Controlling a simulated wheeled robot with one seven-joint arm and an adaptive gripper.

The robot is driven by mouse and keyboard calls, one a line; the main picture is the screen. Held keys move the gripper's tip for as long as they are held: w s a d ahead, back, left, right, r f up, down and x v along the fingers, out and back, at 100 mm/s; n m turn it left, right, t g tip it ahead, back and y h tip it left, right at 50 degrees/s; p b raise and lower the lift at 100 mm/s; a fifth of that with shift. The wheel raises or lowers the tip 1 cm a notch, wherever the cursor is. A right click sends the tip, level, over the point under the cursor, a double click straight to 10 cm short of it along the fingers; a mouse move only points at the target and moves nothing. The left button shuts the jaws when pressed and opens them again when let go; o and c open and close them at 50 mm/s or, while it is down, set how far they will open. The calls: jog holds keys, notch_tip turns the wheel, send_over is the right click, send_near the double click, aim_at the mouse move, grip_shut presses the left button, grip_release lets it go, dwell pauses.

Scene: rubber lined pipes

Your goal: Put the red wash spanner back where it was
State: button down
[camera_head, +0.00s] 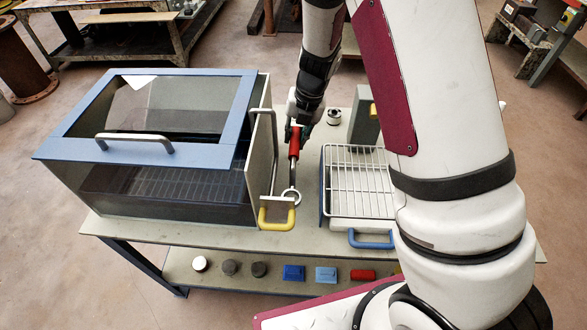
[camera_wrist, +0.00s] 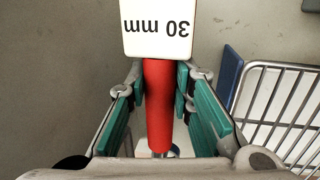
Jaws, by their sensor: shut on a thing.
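The red-handled spanner (camera_head: 294,142) hangs nearly upright from my gripper (camera_head: 300,120), between the wash cabinet and the wire rack. Its metal shaft points toward the table's front, with a ring (camera_head: 291,197) at the end. In the wrist view the red handle (camera_wrist: 158,95) lies between the two teal-padded fingers of my gripper (camera_wrist: 160,78), which is shut on it. A white tag (camera_wrist: 157,28) reading "30 mm", upside down, shows at the handle's end. I cannot tell whether the ring touches the table. No empty holder for the spanner is clearly visible.
A glass cabinet with a blue-framed lid (camera_head: 240,110) stands left, its side panel (camera_head: 262,160) close to the spanner with a yellow handle (camera_head: 277,218). A white wire rack (camera_head: 358,180) with a blue handle (camera_head: 371,239) stands right. The lower shelf (camera_head: 230,285) holds several pucks and blocks.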

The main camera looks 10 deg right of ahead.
jog(key=x, duration=0.2)
jog(key=b+x, duration=0.1)
jog(key=x, duration=0.1)
jog(key=d+x, duration=0.1)
jog(key=x, duration=0.1)
jog(key=shift+s+f, duration=0.15)
jog(key=shift+s, duration=0.15)
jog(key=c, duration=1.4)
grip_release()
